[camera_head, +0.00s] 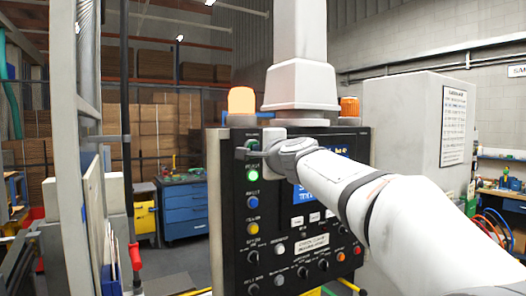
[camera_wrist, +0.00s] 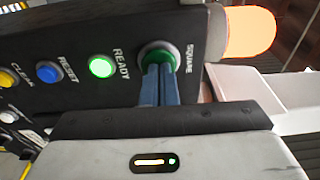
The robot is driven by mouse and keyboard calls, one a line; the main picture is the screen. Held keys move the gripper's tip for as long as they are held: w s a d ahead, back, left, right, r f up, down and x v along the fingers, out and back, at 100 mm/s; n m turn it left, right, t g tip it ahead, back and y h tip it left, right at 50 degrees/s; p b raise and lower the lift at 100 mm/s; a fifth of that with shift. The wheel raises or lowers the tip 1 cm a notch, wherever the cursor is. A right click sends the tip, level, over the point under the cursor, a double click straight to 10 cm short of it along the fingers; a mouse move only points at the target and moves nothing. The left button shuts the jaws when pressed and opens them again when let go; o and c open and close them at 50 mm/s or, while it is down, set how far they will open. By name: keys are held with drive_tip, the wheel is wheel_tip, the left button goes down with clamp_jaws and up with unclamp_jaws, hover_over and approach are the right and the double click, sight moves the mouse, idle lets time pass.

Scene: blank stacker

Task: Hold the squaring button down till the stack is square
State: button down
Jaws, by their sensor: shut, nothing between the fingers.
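In the wrist view the green squaring button (camera_wrist: 160,55), labelled SQUARE, sits in a grey ring at the end of a row on the black panel. My gripper (camera_wrist: 158,68) is shut and empty, and its blue-grey fingertips are against the button's face or just before it; how far the button is pressed I cannot tell. In the head view my gripper (camera_head: 243,153) is at the panel's upper left, and it and the wrist partly cover the button. I cannot clearly make out the stack in either view.
The control panel (camera_head: 285,255) carries a lit green READY lamp (camera_head: 252,175), a blue RESET button (camera_head: 252,202), a yellow CLEAR button (camera_head: 252,228) and several knobs. An orange beacon (camera_head: 241,101) stands on top. Metal posts (camera_head: 88,110) rise at the left; a grey cabinet (camera_head: 400,120) stands right.

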drive_tip(key=shift+w+a+r, duration=0.1)
drive_tip(key=shift+w+a, duration=0.05)
drive_tip(key=shift+w, duration=0.1)
idle(3.0)
idle(2.2)
drive_tip(key=b+v, duration=0.3)
drive_tip(key=v, duration=1.1)
